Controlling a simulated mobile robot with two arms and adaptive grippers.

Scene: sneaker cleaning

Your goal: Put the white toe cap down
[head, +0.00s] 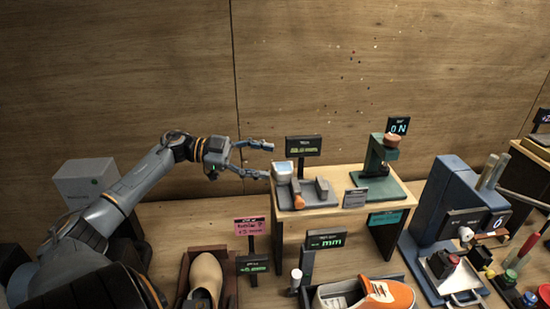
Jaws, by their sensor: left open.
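A small whitish piece with a bluish top (283,168), which looks like the white toe cap, sits on a grey fixture at the left end of the wooden stand (330,208). My left gripper (267,161) is open, with its fingers pointing right. Its fingertips are just left of the whitish piece in the picture, and nothing shows between them. I cannot tell whether the lower fingertip touches the piece. My right gripper is not in view.
An orange sneaker (385,293) lies in a dark tray below the stand. A beige shoe form (206,275) is at its left. A green press (377,155) stands on the stand's right, and a blue machine (447,205) is farther right. Several small display signs rise around the stand.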

